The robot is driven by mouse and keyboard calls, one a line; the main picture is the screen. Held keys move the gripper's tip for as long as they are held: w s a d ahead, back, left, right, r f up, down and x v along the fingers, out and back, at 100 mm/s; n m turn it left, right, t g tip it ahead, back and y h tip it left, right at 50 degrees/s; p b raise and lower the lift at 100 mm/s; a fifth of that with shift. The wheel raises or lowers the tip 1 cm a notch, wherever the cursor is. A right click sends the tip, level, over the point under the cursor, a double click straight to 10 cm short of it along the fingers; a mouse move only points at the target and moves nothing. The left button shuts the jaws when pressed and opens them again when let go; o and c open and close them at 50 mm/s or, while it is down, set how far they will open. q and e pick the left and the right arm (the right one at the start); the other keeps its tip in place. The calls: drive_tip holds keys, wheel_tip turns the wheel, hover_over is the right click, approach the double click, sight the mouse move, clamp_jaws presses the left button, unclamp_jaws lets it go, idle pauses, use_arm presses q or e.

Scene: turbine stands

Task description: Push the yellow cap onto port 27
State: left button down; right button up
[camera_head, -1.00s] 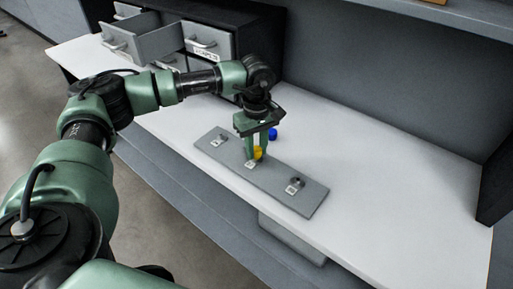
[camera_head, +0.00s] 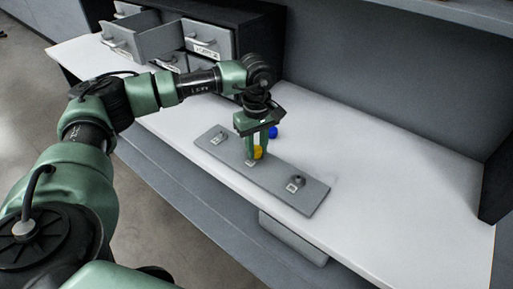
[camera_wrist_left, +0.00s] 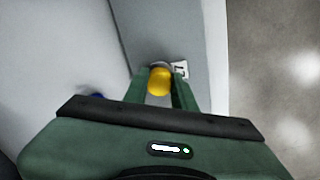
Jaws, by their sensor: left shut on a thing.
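The yellow cap (camera_head: 258,153) is held between the fingers of my left gripper (camera_head: 256,150), over the middle port of the grey board (camera_head: 310,196). In the left wrist view the cap (camera_wrist_left: 159,81) sits between the two green fingertips (camera_wrist_left: 158,88). A grey round port rim (camera_wrist_left: 159,65) shows just behind it, next to a label (camera_wrist_left: 181,69) whose number is only partly readable. I cannot tell whether the cap touches the port. My right gripper is not in view.
A blue cap (camera_head: 273,132) lies on the white table (camera_head: 400,180) behind the gripper. Other ports stand at the board's left end (camera_head: 219,138) and right end (camera_head: 297,182). A drawer cabinet with an open drawer (camera_head: 158,42) stands at the back left. The table's right side is clear.

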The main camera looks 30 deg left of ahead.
use_arm(q)
drive_tip(key=shift+s+d+f, duration=0.1)
drive_tip(key=shift+s+f, duration=0.25)
drive_tip(key=shift+f, duration=0.2)
drive_tip(key=c, duration=1.1)
unclamp_jaws()
drive_tip(key=shift+w, duration=0.1)
drive_tip(key=shift+c, duration=0.2)
drive_tip(key=shift+o, duration=0.4)
drive_tip(key=shift+w, duration=0.35)
drive_tip(key=shift+o, duration=0.8)
drive_tip(key=shift+s+r, duration=0.15)
